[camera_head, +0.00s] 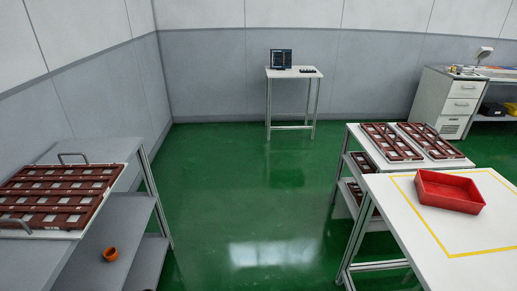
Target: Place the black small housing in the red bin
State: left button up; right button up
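A red bin (449,190) sits on the white table at the right, inside a yellow outlined square. It looks empty from here. I cannot make out a black small housing in this view. Neither of my grippers is in view.
The left cart has a lower grey shelf with an orange cup-shaped object (111,254). A right cart (349,130) carries more red trays behind the white table (398,222). A small table with a monitor (281,58) stands at the back. Green floor (235,190) is clear between the carts.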

aim_at(447, 191)
jog(key=i+j+z, duration=0.1)
jog(key=i, duration=1.4)
jog(key=i+l+u, duration=0.15)
jog(key=i+u, duration=0.3)
jog(key=i, duration=0.25)
jog(key=u, duration=0.4)
jog(key=i+l+u, duration=0.1)
jog(key=u, duration=0.35)
jog(key=l+u, duration=0.15)
jog(key=u, duration=0.25)
jog(key=l+u, duration=0.15)
jog(key=u, duration=0.75)
jog(key=l+u, duration=0.15)
jog(key=u, duration=0.7)
jog(key=k+u, duration=0.1)
jog(key=u, duration=0.35)
jog(key=l+u, duration=0.1)
jog(key=u, duration=1.25)
jog(key=k+j+u, duration=0.15)
jog(key=u, duration=0.25)
jog(key=j+u, duration=0.1)
jog(key=u, duration=0.35)
jog(key=j+u, duration=0.1)
jog(key=u, duration=0.3)
jog(key=k+j+u, duration=0.1)
jog(key=u, duration=0.35)
jog(key=j+u, duration=0.15)
jog(key=u, duration=0.25)
